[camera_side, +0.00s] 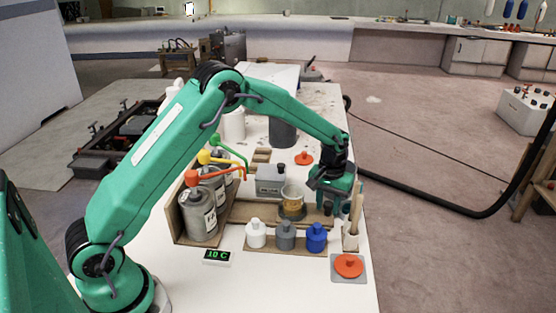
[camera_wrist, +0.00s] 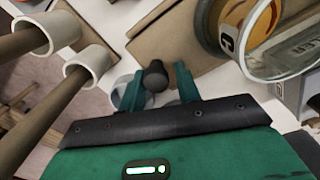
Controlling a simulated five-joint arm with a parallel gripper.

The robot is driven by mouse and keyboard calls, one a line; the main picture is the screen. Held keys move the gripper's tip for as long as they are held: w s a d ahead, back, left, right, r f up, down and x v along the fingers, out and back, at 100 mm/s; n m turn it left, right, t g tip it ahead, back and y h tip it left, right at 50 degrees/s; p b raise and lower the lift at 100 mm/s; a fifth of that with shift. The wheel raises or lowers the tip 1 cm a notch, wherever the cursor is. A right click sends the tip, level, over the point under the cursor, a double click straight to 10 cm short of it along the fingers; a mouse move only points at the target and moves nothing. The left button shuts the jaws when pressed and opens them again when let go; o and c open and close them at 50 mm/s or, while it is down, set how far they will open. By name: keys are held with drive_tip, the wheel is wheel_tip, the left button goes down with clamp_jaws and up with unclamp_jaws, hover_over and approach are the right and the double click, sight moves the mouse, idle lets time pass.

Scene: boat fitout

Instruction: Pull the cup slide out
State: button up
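A clear cup with amber contents (camera_side: 292,196) stands on a dark round base on a wooden board in the side view. It also shows large at the upper right of the wrist view (camera_wrist: 275,42). A dark round knob (camera_wrist: 155,76) stands between the fingertips of my gripper (camera_wrist: 161,88); I cannot tell whether it belongs to the cup slide. The fingers are apart, with a gap between the knob and the right finger. In the side view my gripper (camera_side: 326,184) is low, just right of the cup, and its fingertips are hard to make out.
White, grey and blue bottles (camera_side: 285,236) stand in front of the cup. Wooden sticks in white tubes (camera_wrist: 88,62) are close at the left of the wrist view. Pump cans (camera_side: 198,212) stand at the left.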

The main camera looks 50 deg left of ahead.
drive_tip(key=shift+o, duration=0.9)
drive_tip(key=shift+d, duration=0.1)
wheel_tip(320, 180, up, 8)
drive_tip(key=shift+f, duration=0.25)
drive_tip(key=shift+r, duration=0.15)
drive_tip(key=shift+s+r, duration=0.1)
